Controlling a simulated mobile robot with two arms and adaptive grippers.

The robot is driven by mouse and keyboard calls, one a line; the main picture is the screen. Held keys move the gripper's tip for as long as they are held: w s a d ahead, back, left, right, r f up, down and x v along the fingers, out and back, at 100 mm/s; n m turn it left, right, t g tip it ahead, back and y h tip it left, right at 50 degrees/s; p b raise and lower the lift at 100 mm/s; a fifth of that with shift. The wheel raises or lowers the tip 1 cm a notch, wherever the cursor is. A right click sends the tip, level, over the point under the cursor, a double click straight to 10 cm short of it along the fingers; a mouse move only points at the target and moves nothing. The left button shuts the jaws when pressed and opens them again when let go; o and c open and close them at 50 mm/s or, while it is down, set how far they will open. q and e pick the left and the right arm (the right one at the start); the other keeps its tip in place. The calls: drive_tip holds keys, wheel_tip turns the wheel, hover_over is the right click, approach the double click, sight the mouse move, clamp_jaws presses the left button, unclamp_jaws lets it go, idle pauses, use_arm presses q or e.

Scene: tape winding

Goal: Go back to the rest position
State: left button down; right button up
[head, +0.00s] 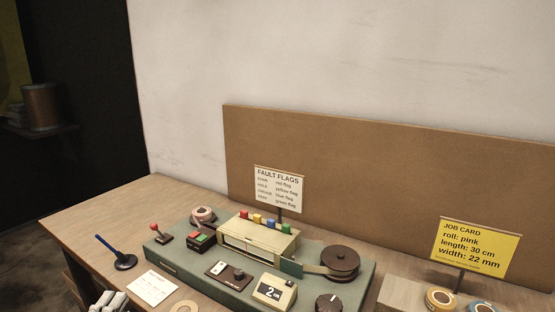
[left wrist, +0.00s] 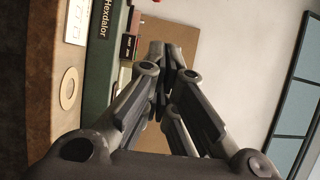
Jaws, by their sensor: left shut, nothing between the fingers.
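My left gripper (left wrist: 167,85) is shut and empty in the left wrist view, its dark fingers pressed together. It is beside the green base of the winding machine (left wrist: 102,90), apart from it. In the head view the machine (head: 190,265) stands on the wooden bench, with a cream housing (head: 258,238), a dark reel (head: 340,262) and a counter reading 2 (head: 273,292). A pink roll (head: 203,215) sits at its back left. My right gripper is in neither view.
A yellow job card (head: 473,248) stands at the right near two tape rolls (head: 440,299). A fault flags card (head: 279,188) stands behind the machine. A blue-handled tool (head: 122,259), a white card (head: 152,287) and a flat ring (head: 184,307) are on the bench. A brown board (head: 380,190) stands behind.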

use_arm(q)
drive_tip(key=s+a+f+n+g+y, duration=0.1)
drive_tip(key=s+f+n+g, duration=0.2)
drive_tip(key=f, duration=0.9)
drive_tip(key=s+a+f+n+g+y, duration=0.1)
drive_tip(key=s+f+n+g, duration=0.15)
drive_tip(key=f, duration=0.95)
drive_tip(key=s+a+f+n+g+y, duration=0.1)
drive_tip(key=s+f+n+g, duration=0.25)
drive_tip(key=f, duration=0.85)
drive_tip(key=s+d+f+n+g+p, duration=0.1)
drive_tip(key=s+d+f+n+g, duration=0.15)
drive_tip(key=s+f, duration=0.65)
drive_tip(key=s+d+f+n+g+p, duration=0.15)
drive_tip(key=s+d+f, duration=0.25)
drive_tip(key=s+f, duration=0.55)
drive_tip(key=s+d+f+n+g, duration=0.1)
drive_tip(key=s+d+f+g, duration=0.1)
drive_tip(key=s, duration=0.6)
drive_tip(key=s+d+f+n+g+h, duration=0.1)
drive_tip(key=s+d+f, duration=0.3)
drive_tip(key=s, duration=0.5)
drive_tip(key=shift+s+d+n+g+h+b, duration=0.3)
drive_tip(key=shift+d+n+g, duration=0.2)
drive_tip(key=shift+d+g, duration=0.45)
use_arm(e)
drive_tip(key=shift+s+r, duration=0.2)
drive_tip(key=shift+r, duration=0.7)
